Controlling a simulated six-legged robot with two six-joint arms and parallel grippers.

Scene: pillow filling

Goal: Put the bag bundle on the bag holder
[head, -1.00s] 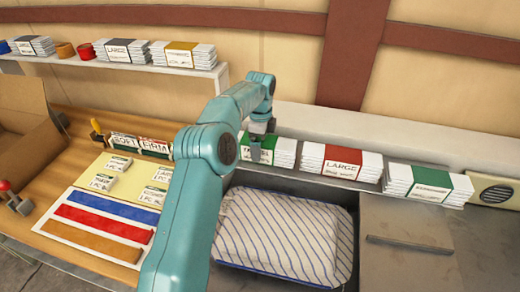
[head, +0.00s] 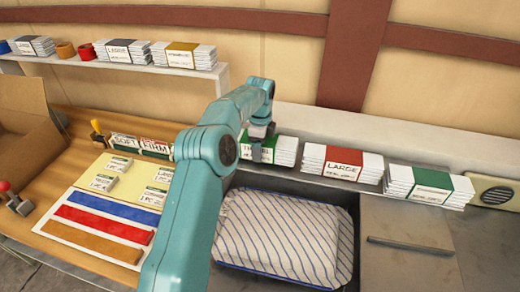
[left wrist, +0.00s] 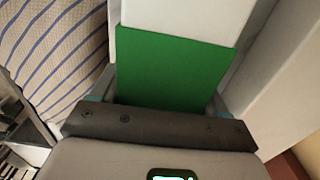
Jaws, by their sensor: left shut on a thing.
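A white bag bundle with a green band (head: 285,149) sits at the left end of the row on the ledge behind the sink-like tray. My left gripper (head: 262,146) is shut on this bundle from above, at its band. In the left wrist view the green band (left wrist: 170,72) fills the space in front of the jaws, with white bag layers beyond it. Whether the bundle touches the ledge is hard to tell. I cannot tell which part is the bag holder. My right gripper is not in view.
A red-banded bundle (head: 342,164) and another green-banded bundle (head: 430,186) stand to the right on the ledge. A striped pillow (head: 285,235) lies in the tray in front. A shelf (head: 130,66) with more bundles is at the back left, above the wooden bench.

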